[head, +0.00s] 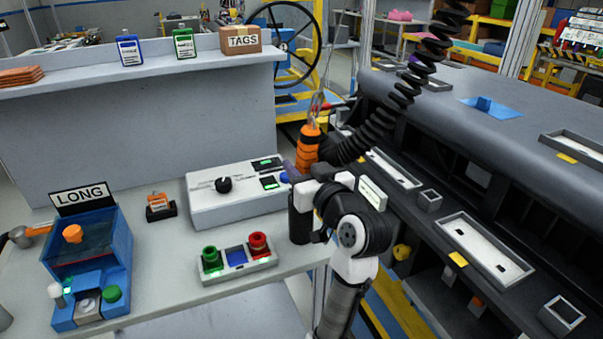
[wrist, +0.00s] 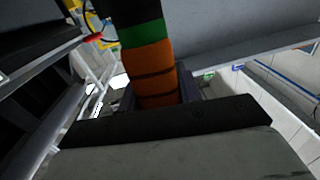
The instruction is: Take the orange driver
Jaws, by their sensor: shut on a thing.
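The orange driver (head: 308,147) is upright in the head view, an orange body with dark bands. It stands at the right end of the workbench, left of the black coiled hose. In the wrist view the driver (wrist: 154,72) shows its orange body, dark rings and a green band. My gripper (head: 303,172) is shut on the driver's lower part. In the wrist view my gripper (wrist: 158,98) shows dark finger parts beside the orange body. The driver's lowest end is hidden by my gripper.
A white control box (head: 235,199) sits just left of my gripper. A button panel (head: 237,262) lies in front of it. The blue LONG station (head: 90,265) is at the left. The grey dashboard module (head: 490,125) fills the right side, and the coiled hose (head: 400,95) hangs close behind the driver.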

